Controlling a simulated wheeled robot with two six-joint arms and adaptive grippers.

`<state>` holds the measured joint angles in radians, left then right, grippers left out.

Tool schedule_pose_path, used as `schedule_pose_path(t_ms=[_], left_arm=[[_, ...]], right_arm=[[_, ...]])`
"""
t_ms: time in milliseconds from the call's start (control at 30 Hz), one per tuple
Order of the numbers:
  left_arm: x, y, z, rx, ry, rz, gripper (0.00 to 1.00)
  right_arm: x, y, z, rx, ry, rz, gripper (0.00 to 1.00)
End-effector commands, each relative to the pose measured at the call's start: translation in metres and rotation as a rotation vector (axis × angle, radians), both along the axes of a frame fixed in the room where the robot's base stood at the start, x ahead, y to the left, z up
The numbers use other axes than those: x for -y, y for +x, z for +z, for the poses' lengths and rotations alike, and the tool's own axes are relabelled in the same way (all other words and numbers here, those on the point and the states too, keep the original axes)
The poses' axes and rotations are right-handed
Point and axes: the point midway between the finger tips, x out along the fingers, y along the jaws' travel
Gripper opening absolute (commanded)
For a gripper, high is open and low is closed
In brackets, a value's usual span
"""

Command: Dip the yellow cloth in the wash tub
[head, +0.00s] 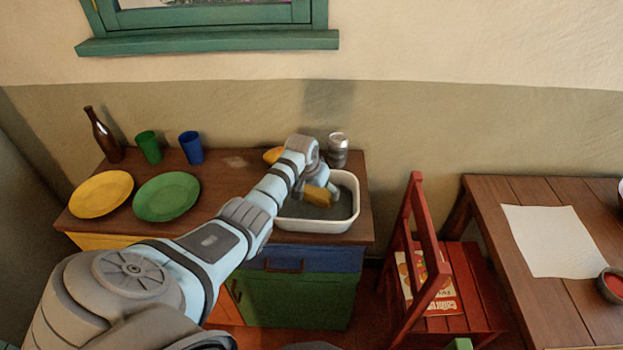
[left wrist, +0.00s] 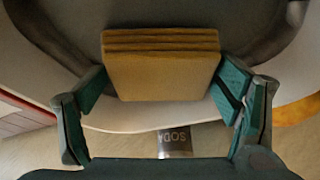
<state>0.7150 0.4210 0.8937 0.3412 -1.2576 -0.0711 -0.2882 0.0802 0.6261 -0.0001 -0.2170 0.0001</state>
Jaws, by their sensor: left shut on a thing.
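The yellow cloth (head: 317,197) is a folded flat pad. My left gripper (head: 322,186) is shut on it and holds it inside the walls of the white wash tub (head: 318,226), which has a dark grey inside. In the left wrist view the cloth (left wrist: 160,70) sits between the two green fingers, with the tub's pale rim (left wrist: 145,117) just beyond it. I cannot tell whether the cloth touches the tub's contents. My right gripper is not in view.
A soda can (head: 338,152) stands behind the tub. A yellow thing (head: 272,155) is partly hidden by my arm. Yellow (head: 101,194) and green (head: 166,197) plates, two cups and a bottle (head: 104,138) stand left. A red chair (head: 428,232) and table (head: 489,207) are right.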

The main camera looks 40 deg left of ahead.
Motion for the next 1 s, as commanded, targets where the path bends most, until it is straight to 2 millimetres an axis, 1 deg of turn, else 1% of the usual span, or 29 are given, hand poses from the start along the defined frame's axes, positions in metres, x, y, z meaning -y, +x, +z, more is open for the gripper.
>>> schedule_pose_path(t_ms=[100, 200, 267, 400, 467, 567, 733, 800, 900, 1000], left_arm=[[-0.001, -0.002, 0.002, 0.004, 0.001, 0.001, 0.57], [-0.002, -0.005, 0.003, 0.006, 0.001, 0.002, 0.57], [-0.002, -0.004, 0.002, 0.005, 0.001, 0.003, 0.57], [-0.001, -0.002, 0.000, 0.001, 0.000, 0.003, 0.57], [-0.001, -0.001, -0.002, 0.000, 0.000, 0.003, 0.57], [-0.001, -0.001, -0.004, -0.001, 0.000, 0.003, 0.57], [-0.002, -0.001, -0.006, -0.001, 0.000, 0.003, 0.57], [-0.002, -0.002, -0.007, -0.001, -0.001, 0.004, 0.57], [-0.002, -0.002, -0.009, -0.001, -0.001, 0.004, 0.57], [-0.002, -0.002, -0.010, 0.000, -0.001, 0.004, 0.57]], right_arm=[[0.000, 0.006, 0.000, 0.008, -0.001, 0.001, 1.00], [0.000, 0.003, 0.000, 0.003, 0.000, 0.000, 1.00], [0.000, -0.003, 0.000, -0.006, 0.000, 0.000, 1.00], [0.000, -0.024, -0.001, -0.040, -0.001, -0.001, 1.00], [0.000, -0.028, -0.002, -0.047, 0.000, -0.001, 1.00], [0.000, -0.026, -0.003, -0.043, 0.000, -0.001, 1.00], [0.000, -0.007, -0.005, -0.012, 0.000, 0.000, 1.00], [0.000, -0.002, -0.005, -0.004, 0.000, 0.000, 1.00], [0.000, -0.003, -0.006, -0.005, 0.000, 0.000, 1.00], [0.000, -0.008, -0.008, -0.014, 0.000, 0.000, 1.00]])
